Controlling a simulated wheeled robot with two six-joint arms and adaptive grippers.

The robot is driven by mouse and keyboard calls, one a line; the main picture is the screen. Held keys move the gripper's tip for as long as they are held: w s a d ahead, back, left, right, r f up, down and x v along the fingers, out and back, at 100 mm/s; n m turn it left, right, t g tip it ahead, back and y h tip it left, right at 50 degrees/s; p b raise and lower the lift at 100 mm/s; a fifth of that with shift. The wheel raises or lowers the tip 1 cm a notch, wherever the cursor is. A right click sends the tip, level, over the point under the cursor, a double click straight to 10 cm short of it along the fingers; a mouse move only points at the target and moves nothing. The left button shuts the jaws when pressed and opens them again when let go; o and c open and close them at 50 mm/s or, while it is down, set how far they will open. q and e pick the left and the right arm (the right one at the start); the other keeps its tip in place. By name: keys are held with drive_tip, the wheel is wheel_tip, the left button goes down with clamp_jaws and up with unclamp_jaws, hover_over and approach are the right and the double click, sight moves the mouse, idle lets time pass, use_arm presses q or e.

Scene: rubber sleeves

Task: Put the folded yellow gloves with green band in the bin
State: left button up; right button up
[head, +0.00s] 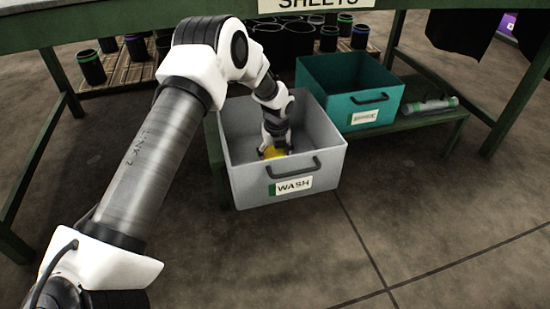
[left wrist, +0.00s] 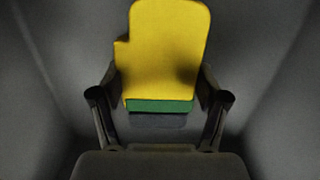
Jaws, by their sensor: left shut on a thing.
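The folded yellow gloves (left wrist: 165,50) with a green band (left wrist: 158,106) fill the middle of the left wrist view. A small yellow part of the gloves (head: 272,153) shows in the head view, inside the grey bin (head: 252,183) labelled WASH. My left gripper (head: 274,150) reaches down into this bin. Its two fingers (left wrist: 160,100) are shut on the gloves, one at each side near the band. I cannot tell whether the gloves touch the bin floor. My right gripper is in neither view.
A teal bin (head: 325,84) with a label stands behind and to the right of the grey bin. A grey roll-like thing with green ends (head: 430,105) lies on the green low bench (head: 420,121). Several dark pots stand at the back. The floor in front is clear.

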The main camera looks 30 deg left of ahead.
use_arm(q)
drive_tip(key=o, duration=1.2)
drive_tip(key=shift+f, duration=0.15)
drive_tip(key=r+p, duration=0.2)
drive_tip(key=r, duration=0.2)
drive_tip(key=r+p, duration=0.3)
drive_tip(key=r, duration=0.1)
drive_tip(key=s+d+r+p, duration=0.1)
drive_tip(key=r+p, duration=0.1)
drive_tip(key=r, duration=0.2)
drive_tip(key=shift+r, duration=0.1)
